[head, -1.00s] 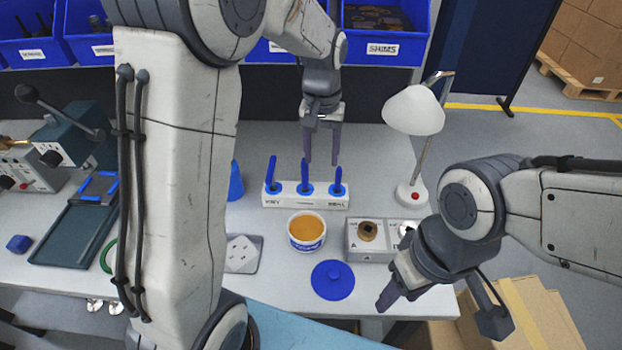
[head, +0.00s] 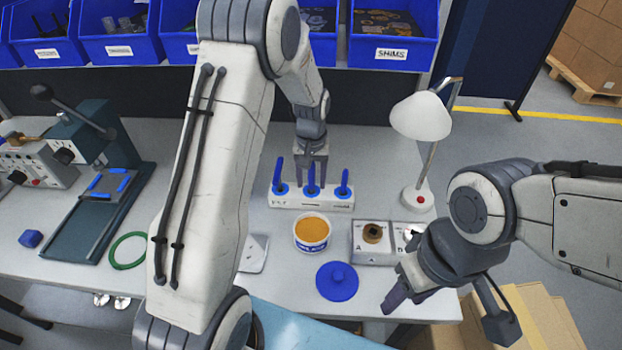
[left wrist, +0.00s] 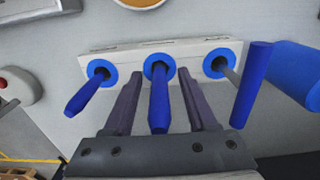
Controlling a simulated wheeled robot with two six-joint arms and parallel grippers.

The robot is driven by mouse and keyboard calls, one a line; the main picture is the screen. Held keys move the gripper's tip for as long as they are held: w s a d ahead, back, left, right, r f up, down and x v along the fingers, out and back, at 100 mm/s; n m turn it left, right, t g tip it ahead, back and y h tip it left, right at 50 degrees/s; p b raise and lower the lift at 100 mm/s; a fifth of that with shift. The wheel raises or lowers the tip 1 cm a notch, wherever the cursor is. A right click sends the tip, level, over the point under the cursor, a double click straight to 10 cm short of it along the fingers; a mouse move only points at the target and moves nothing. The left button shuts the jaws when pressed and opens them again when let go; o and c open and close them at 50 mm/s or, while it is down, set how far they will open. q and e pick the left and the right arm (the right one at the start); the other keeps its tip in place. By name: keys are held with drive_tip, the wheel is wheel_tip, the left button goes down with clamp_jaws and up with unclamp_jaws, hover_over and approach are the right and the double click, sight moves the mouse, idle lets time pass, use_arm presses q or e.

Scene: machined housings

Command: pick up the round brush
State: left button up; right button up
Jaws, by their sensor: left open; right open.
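A white holder (head: 290,203) on the bench carries three upright blue-handled tools: left (head: 278,174), middle (head: 311,176) and right (head: 344,180). Their lower ends are hidden in the holder, so I cannot tell which is the round brush. My left gripper (head: 312,172) is open, just behind and above the holder at the middle tool. In the left wrist view the middle handle (left wrist: 159,105) stands between the open fingers (left wrist: 160,78), with gaps on both sides. My right gripper (head: 400,287) is open and empty near the front right bench edge.
In front of the holder are a tub of orange paste (head: 312,232), a blue lid (head: 337,281) and a grey block with round fittings (head: 372,250). A lamp (head: 421,117) stands right. A green ring (head: 127,251) lies left. Blue bins (head: 391,37) line the back.

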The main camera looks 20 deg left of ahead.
use_arm(q)
drive_tip(key=shift+f, duration=0.25)
clamp_jaws()
drive_tip(key=shift+r, duration=0.1)
wheel_tip(320, 180, up, 10)
drive_tip(key=shift+f+b, duration=0.1)
drive_tip(key=shift+b, duration=0.55)
